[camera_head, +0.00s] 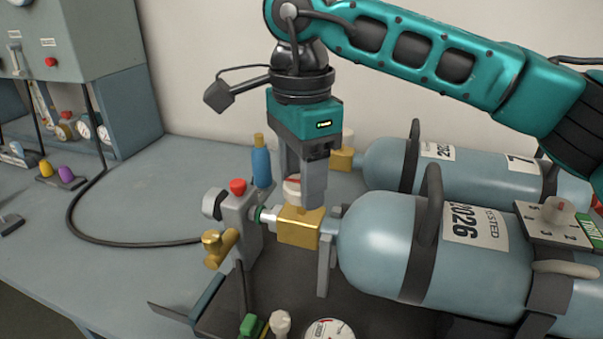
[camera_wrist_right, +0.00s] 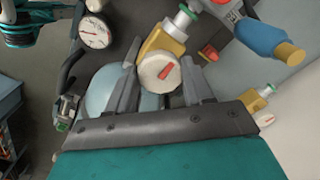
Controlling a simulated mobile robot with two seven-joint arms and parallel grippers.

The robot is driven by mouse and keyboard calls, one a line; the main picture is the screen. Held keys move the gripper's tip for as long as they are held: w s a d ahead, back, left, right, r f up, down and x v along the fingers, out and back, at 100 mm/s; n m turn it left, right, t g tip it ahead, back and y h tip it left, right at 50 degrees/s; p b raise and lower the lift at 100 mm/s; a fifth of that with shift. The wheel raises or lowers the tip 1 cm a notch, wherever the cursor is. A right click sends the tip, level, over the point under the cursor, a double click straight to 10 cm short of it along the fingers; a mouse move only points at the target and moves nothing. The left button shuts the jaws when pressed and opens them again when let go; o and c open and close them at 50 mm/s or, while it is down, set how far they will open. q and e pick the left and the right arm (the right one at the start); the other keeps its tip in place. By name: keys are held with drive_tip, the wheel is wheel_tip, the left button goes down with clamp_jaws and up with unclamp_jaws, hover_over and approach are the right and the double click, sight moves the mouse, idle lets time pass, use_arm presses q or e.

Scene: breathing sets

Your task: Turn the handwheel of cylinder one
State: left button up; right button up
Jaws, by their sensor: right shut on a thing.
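The near pale blue cylinder (camera_head: 385,240) lies on its side with a brass valve block (camera_head: 299,228) at its left end. On the valve is a white handwheel (camera_head: 291,188) with a red mark, also seen in the right wrist view (camera_wrist_right: 158,73). My right gripper (camera_head: 301,188) points down from above, its fingers on either side of the handwheel and shut on it. In the wrist view the red pointer shows between the fingertips. I cannot read which cylinder is number one. My left gripper is not in view.
A second cylinder (camera_head: 440,165) lies behind. A grey bracket with a red knob (camera_head: 238,187) and a blue bottle-like part (camera_head: 261,166) stand close left of the gripper. Gauges (camera_head: 329,329) sit in front.

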drive_tip(key=o, duration=1)
drive_tip(key=shift+o, duration=0.2)
drive_tip(key=shift+r, duration=0.1)
wheel_tip(320, 180, up, 13)
drive_tip(key=p, duration=0.1)
drive_tip(key=shift+s, duration=0.1)
